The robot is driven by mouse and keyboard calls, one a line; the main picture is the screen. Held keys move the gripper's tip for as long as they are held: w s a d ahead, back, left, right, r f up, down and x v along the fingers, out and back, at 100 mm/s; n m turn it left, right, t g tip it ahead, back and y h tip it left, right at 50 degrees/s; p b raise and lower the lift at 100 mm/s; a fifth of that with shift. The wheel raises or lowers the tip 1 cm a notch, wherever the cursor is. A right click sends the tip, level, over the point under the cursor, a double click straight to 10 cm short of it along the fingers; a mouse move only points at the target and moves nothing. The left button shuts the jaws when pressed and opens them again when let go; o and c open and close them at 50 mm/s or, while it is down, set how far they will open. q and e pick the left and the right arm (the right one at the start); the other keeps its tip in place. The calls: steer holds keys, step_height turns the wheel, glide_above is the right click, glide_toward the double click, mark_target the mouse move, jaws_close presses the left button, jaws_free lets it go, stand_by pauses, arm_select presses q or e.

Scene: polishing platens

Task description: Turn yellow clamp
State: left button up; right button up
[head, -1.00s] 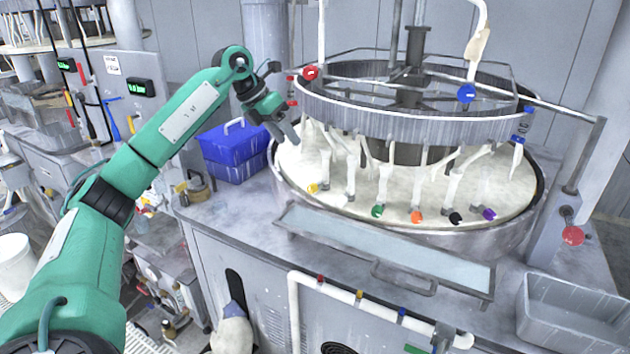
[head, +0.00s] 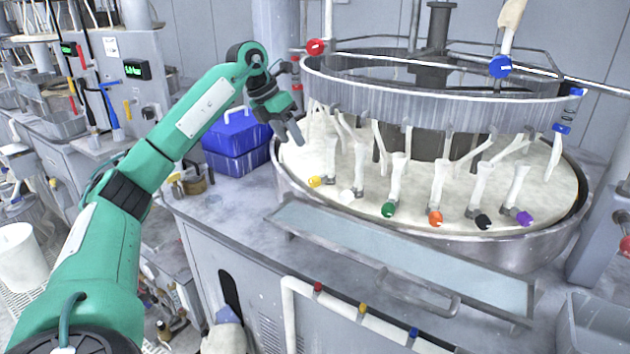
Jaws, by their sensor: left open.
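The yellow clamp (head: 314,182) is a small yellow-capped knob at the foot of a white tube, at the left end of a row on the pale round platen (head: 360,180). My left gripper (head: 291,134) hangs above and slightly left of it, over the platen's left edge. Its fingers are open, point down and look empty. The gripper and the clamp are apart. My right gripper is not in view.
White, green (head: 389,209), orange (head: 436,218), black (head: 482,222) and purple (head: 525,218) clamps continue the row. A metal ring (head: 440,108) stands above the platen. Blue boxes (head: 236,145) sit at left. A tray (head: 400,258) lies in front.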

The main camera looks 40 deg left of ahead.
mark_target(314, 182)
arm_select(q)
steer(key=p+x, duration=0.2)
steer(key=x, duration=1.1)
steer(key=shift+f, duration=0.15)
steer(key=shift+d, duration=0.1)
steer(key=shift+c, duration=0.4)
steer(key=c, duration=0.9)
